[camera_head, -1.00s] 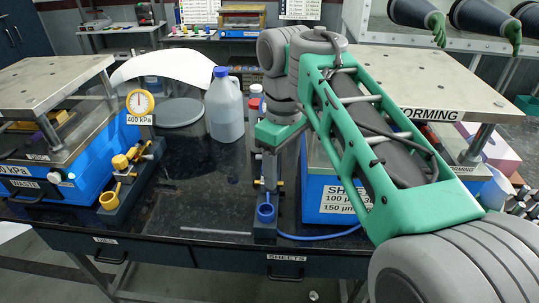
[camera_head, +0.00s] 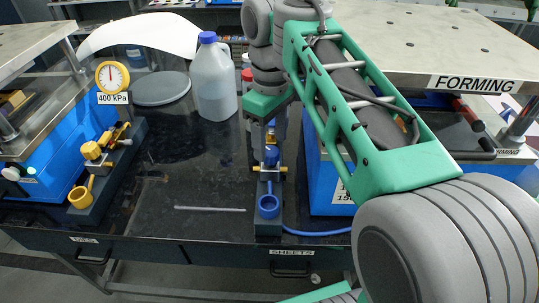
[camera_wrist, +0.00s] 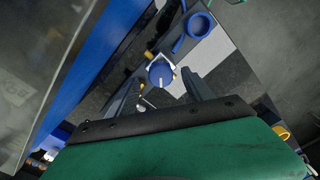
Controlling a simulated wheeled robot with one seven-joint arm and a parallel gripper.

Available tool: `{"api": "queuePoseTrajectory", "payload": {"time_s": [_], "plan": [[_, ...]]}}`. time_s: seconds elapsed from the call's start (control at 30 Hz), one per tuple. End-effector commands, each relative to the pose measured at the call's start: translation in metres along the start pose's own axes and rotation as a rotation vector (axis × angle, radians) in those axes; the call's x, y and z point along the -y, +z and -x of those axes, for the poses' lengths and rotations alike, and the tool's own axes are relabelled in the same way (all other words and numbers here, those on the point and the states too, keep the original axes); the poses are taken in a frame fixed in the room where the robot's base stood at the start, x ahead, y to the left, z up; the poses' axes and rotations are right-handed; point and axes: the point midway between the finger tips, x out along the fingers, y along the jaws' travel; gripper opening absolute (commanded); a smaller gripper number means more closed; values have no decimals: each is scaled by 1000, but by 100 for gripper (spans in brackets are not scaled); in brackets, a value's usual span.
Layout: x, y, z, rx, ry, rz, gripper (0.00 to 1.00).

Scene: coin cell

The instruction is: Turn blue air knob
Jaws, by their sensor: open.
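The blue air knob (camera_head: 271,156) sits on a dark narrow block with yellow fittings, behind a blue ring-shaped cup (camera_head: 269,206). In the wrist view the blue knob (camera_wrist: 160,74) shows from above as a round cap with a pale line. My gripper (camera_wrist: 158,88) has its two dark fingers apart, one on each side of the knob in that view. Nothing is held between them. In the head view my gripper (camera_head: 269,130) is just above the knob, pointing down. Whether a finger touches the knob cannot be told.
A yellow knob (camera_head: 91,150) and yellow cup (camera_head: 80,196) stand at the left beside a 400 kPa gauge (camera_head: 113,76). A jug (camera_head: 214,85) stands behind. A thin rod (camera_head: 210,209) lies on the black bench. The forming press (camera_head: 440,50) is close on the right.

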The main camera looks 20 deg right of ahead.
Motion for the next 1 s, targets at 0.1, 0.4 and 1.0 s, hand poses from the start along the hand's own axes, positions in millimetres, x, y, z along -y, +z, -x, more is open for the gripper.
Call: {"api": "queuePoseTrajectory", "payload": {"time_s": [0.1,0.4,1.0], "plan": [[0,0,-17,-1,1,2,59],[1,-1,-16,-1,1,4,59],[2,-1,-16,-1,1,5,10]]}}
